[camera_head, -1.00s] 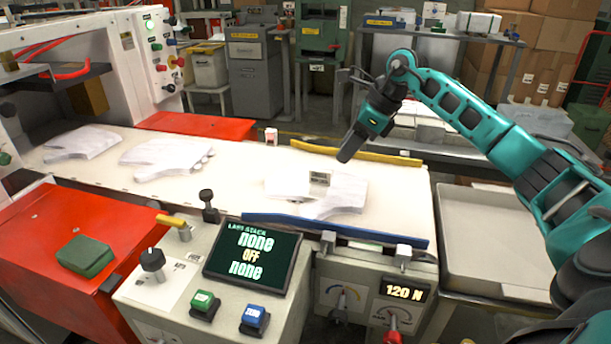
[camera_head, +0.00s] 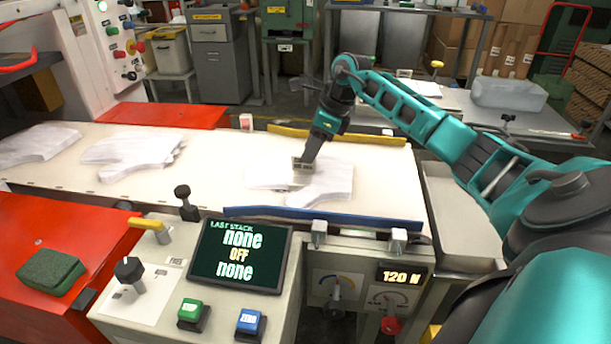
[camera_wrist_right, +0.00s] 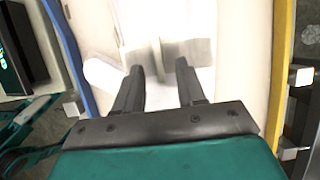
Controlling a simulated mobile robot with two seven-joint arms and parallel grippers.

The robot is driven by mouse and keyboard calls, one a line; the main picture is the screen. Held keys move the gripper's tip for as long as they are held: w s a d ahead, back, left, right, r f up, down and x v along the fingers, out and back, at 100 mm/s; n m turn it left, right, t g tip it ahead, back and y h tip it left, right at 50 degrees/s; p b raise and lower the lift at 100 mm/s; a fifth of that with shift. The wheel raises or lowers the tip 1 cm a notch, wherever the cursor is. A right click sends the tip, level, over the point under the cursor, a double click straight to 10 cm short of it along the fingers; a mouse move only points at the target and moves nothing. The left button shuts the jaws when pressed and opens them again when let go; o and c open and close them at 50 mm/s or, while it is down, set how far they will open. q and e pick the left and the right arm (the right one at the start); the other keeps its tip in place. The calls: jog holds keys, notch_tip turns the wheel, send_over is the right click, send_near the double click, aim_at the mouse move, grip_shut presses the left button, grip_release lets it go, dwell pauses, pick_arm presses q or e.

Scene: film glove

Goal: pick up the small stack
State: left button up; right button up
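A low stack of white film gloves (camera_head: 325,185) lies flat on the cream belt, right of centre in the head view. A small pale grey block shows at its top, partly covered by my right gripper (camera_head: 303,163). That gripper points down over the stack. In the right wrist view its two dark fingers (camera_wrist_right: 160,82) stand apart, with pale, washed-out shapes at their tips and bright white beyond. I cannot tell whether the tips touch the stack. Two more white glove stacks lie further left, one in the middle (camera_head: 130,150) and one at the far left (camera_head: 38,145). My left gripper is out of view.
A blue rail (camera_head: 320,217) edges the belt's near side and a yellow rail (camera_head: 350,136) its far side. A control panel with a dark screen (camera_head: 240,255) stands in front. A green pad (camera_head: 50,271) lies on the red surface at left.

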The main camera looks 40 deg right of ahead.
aim_at(295, 171)
jog(key=x, duration=0.4)
jog(key=shift+r, duration=0.1)
grip_shut()
